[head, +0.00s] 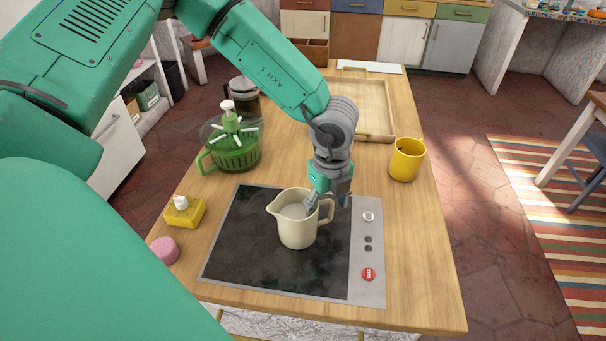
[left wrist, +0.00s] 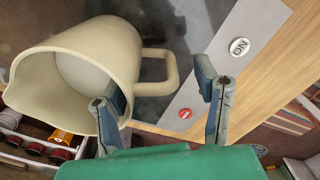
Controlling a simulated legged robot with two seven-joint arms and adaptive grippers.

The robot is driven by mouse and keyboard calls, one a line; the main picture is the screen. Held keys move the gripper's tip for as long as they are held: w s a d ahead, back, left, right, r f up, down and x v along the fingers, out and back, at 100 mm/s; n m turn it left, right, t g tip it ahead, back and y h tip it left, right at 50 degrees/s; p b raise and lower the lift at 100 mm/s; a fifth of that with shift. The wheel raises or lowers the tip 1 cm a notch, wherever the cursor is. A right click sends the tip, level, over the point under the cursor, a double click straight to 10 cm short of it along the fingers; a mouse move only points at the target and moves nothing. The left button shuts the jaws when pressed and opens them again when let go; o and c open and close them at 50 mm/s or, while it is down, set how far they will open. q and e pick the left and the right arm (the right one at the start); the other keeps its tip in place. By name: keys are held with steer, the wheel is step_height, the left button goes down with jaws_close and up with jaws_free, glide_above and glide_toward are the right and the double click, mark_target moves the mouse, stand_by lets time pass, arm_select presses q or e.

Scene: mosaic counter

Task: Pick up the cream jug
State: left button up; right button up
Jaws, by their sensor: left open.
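The cream jug (head: 296,228) stands upright on the dark cooktop (head: 240,245), its spout to the left and its handle to the right. My left gripper (head: 326,201) is at the jug's handle side, pointing down. In the left wrist view the jug (left wrist: 100,50) fills the upper left, with its handle reaching toward the gap between the fingers. The left gripper (left wrist: 162,100) is open there, one finger overlapping the jug's rim and the other beyond the handle. I cannot tell whether the fingers touch the jug. My right gripper does not show.
A yellow mug (head: 406,160) stands right of the cooktop. A green spinner bowl (head: 232,150) and a dark glass press (head: 244,92) stand behind left. A yellow dispenser (head: 184,212) and a pink round thing (head: 164,250) lie left. A wooden tray (head: 375,108) is at the back.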

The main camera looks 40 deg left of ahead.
arm_select(q)
steer(key=shift+a, duration=0.1)
jaws_close()
step_height(320, 180, up, 10)
steer(key=c, duration=0.6)
jaws_free()
jaws_close()
